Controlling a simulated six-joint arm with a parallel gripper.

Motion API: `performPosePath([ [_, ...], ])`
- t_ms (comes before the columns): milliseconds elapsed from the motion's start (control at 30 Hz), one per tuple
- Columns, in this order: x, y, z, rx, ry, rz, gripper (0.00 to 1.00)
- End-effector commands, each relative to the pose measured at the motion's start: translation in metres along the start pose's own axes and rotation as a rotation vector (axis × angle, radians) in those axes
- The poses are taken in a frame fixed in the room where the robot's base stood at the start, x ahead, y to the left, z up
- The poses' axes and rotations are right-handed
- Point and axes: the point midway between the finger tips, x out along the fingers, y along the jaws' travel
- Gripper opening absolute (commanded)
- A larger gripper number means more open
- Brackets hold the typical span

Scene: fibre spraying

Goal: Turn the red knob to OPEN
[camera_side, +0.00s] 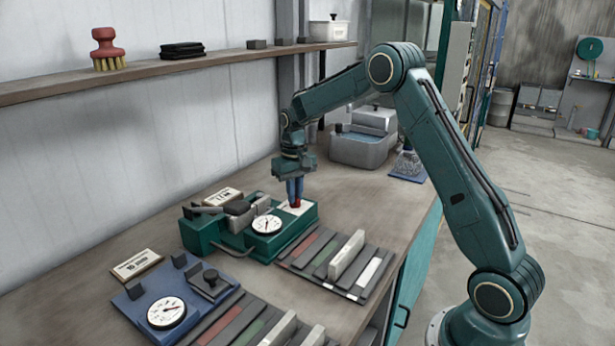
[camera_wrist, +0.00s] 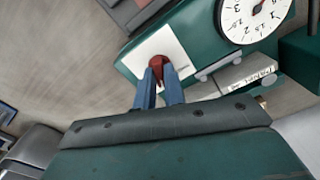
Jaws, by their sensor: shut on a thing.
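The red knob (camera_wrist: 158,62) sits on a white plate (camera_wrist: 172,45) on a green device; in the side view the knob (camera_side: 295,204) is partly hidden by my fingers. My gripper (camera_wrist: 158,80) points down with its blue fingers shut on the knob, one on each side. It also shows in the side view (camera_side: 295,190) at the right end of the green device (camera_side: 312,212). The lettering on the white plate is too small to read, so I cannot tell which mark the knob faces. A white round dial (camera_side: 267,224) is beside the knob.
A blue device with a dial (camera_side: 166,312) stands at the front left. A rack of coloured strips (camera_side: 337,262) lies just in front of the green device. A grey basin (camera_side: 362,148) stands behind. The bench is clear to the right of the knob.

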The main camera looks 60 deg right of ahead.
Motion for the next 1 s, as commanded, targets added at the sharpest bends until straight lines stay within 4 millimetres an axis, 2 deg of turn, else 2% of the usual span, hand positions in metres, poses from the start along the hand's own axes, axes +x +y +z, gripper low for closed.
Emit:
performPosePath([
  [200,-0.0018,0.0,-0.0006,0.169,0.003,-0.001,0.0],
  [433,-0.002,0.0001,-0.0007,0.279,0.004,-0.001,0.0],
  [967,-0.0022,0.0001,-0.0008,0.318,0.005,-0.001,0.0],
  [1000,-0.0022,0.0001,-0.0008,0.318,0.005,-0.001,0.13],
])
